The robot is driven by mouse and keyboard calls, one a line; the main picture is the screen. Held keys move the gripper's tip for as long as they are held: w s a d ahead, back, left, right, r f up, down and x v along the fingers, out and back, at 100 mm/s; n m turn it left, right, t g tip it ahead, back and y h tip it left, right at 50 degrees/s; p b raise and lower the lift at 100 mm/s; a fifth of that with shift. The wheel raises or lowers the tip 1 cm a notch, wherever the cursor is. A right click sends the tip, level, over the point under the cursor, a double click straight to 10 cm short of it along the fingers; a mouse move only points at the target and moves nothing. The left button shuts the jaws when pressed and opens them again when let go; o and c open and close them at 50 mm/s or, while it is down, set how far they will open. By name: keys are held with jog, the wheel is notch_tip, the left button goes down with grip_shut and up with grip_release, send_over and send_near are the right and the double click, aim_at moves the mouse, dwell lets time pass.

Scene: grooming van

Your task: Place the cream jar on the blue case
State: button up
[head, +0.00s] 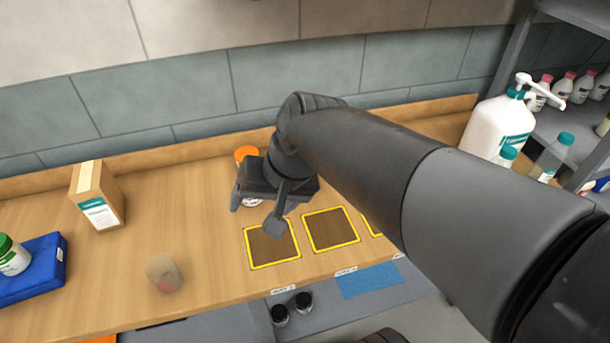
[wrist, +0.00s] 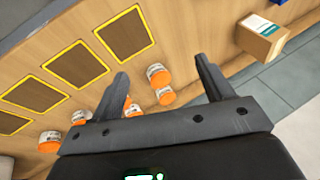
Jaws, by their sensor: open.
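A white jar with a green lid (head: 14,256) lies tilted or stands on the blue case (head: 45,277) at the left edge of the head view. Several white jars with orange lids show in the wrist view; one (wrist: 158,76) lies between my fingers in the picture, with another (wrist: 165,95) beside it. In the head view an orange lid (head: 246,153) shows behind my gripper (head: 255,212). I cannot read which one is the cream jar. My gripper, also in the wrist view (wrist: 162,70), is open and empty above the counter. It hides part of the orange-lidded jars.
A cardboard box (head: 97,197) stands at the back left of the counter (head: 190,215). A translucent cup (head: 163,273) is near the front edge. Yellow-bordered squares (head: 271,245) lie right of it. A pump bottle (head: 495,127) stands at the right, by a shelf.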

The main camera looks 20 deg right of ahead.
jog(key=s+d+n+t+h, duration=0.1)
jog(key=s+d+t+h, duration=0.1)
jog(key=d, duration=0.8)
jog(key=shift+s+r+h, duration=0.25)
jog(key=shift+s+h, duration=0.65)
jog(key=shift+s, duration=0.25)
